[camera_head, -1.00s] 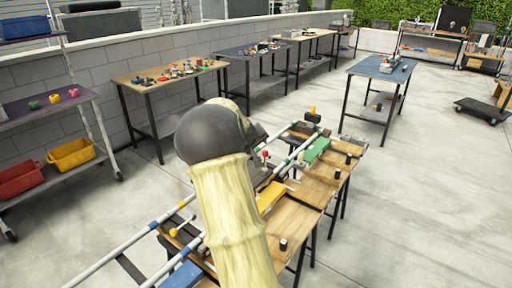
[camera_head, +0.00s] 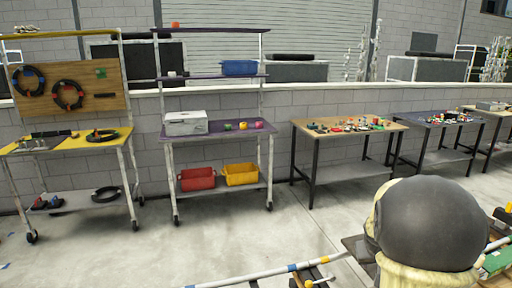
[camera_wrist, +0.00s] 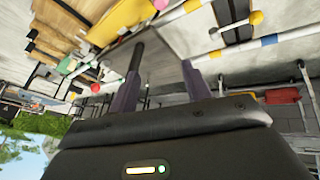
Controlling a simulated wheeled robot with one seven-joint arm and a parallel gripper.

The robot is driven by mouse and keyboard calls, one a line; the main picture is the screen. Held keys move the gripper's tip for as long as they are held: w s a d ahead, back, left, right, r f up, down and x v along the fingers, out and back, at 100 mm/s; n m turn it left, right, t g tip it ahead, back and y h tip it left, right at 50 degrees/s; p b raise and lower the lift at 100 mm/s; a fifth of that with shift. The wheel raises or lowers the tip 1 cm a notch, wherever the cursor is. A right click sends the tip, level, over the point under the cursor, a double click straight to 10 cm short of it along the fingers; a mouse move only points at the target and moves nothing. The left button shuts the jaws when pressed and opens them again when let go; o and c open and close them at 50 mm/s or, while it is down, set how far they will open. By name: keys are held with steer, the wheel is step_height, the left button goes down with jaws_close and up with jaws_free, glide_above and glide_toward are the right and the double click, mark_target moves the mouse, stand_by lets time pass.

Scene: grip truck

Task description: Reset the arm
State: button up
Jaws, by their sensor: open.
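In the wrist view, my gripper (camera_wrist: 162,58) shows two dark fingers standing apart with nothing between them. Past the fingertips are grey floor and a tilted work table with wooden boards (camera_wrist: 55,45). In the head view, my arm's dark rounded joint and cream sleeve fill the lower right. The gripper itself is hidden there.
White rails (camera_head: 262,272) with coloured bands run close by at the bottom of the head view. A purple-shelved rack (camera_head: 200,137), a yellow-topped rack (camera_head: 60,147) and a wooden-topped table (camera_head: 345,137) stand along the wall. The floor before them is clear.

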steer(key=s+a+f+n+g+y, duration=0.1)
steer(key=s+a+f+y, duration=0.1)
steer(key=s+a, duration=0.7)
steer(key=s+a+f+n+g+y, duration=0.1)
steer(key=s+a+f+y, duration=0.1)
steer(key=s+a, duration=0.75)
step_height(320, 180, up, 12)
steer(key=w+a+p, duration=0.1)
steer(key=p, duration=1.1)
steer(key=shift+w+a+r, duration=0.15)
steer(key=shift+w+a, duration=0.1)
steer(key=shift+a, duration=0.15)
steer(key=shift+d, duration=0.1)
